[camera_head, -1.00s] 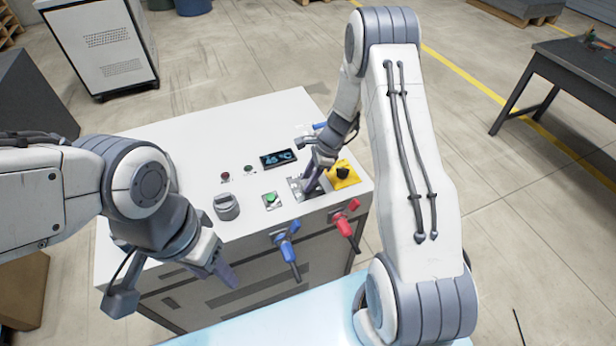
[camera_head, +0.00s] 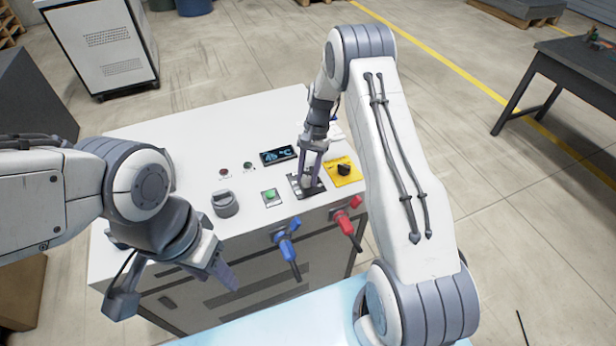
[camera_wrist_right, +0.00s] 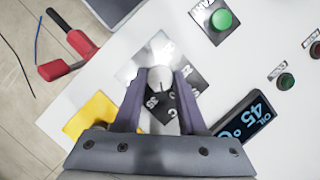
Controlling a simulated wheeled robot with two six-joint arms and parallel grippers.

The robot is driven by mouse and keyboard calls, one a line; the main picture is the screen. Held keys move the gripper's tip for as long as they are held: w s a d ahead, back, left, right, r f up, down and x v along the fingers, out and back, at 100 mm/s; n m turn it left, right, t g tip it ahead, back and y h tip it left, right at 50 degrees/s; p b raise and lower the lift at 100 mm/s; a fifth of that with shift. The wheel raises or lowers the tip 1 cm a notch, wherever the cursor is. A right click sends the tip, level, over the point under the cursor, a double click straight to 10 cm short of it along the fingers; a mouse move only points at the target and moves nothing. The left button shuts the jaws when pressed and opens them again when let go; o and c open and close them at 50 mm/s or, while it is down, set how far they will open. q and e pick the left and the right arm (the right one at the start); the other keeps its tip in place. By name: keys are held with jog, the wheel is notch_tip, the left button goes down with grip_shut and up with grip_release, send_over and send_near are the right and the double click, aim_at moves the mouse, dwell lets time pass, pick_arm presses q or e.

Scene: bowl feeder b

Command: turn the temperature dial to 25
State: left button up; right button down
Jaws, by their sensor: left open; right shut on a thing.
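The temperature dial (camera_wrist_right: 160,80) is a pale round knob on a dark, marked plate. In the right wrist view it sits between the two fingers of my right gripper (camera_wrist_right: 160,84), which is shut on it. In the head view the gripper (camera_head: 309,178) comes down on the dial from above and partly hides it. The display (camera_wrist_right: 243,124) reads 45, with "OIL" beside it; it also shows behind the dial in the head view (camera_head: 279,156). The dial's exact setting is hard to read. My left gripper (camera_head: 175,288) is open and empty in front of the cabinet's left side.
On the white cabinet top (camera_head: 170,145) are a grey knob (camera_head: 225,204), a green button (camera_head: 270,195) and a black switch on a yellow plate (camera_head: 343,170). Blue (camera_head: 287,245) and red (camera_head: 345,222) handles stick out in front. The rear top is clear.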

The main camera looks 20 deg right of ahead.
jog(key=n, duration=0.2)
jog(key=n+h+b, duration=0.1)
jog(key=n, duration=0.1)
jog(key=shift+w+a+n+g+h, duration=0.15)
jog(key=shift+n+g+h, duration=0.15)
jog(key=shift+g, duration=0.1)
jog(key=n+h, duration=0.1)
jog(key=n, duration=0.3)
jog(key=shift+a+n+h+b, duration=0.1)
jog(key=shift+n+h+b, duration=0.2)
jog(key=shift+h+b, duration=0.1)
jog(key=n+h, duration=0.1)
jog(key=n, duration=0.3)
jog(key=shift+a+n+h, duration=0.15)
jog(key=shift+n+h, duration=0.15)
jog(key=shift+h, duration=0.1)
jog(key=shift+n+t+h, duration=0.4)
jog(key=shift+n+h, duration=0.3)
jog(key=shift+n, duration=1.5)
jog(key=shift+c, duration=2.4)
grip_release()
jog(key=shift+a+r, duration=0.1)
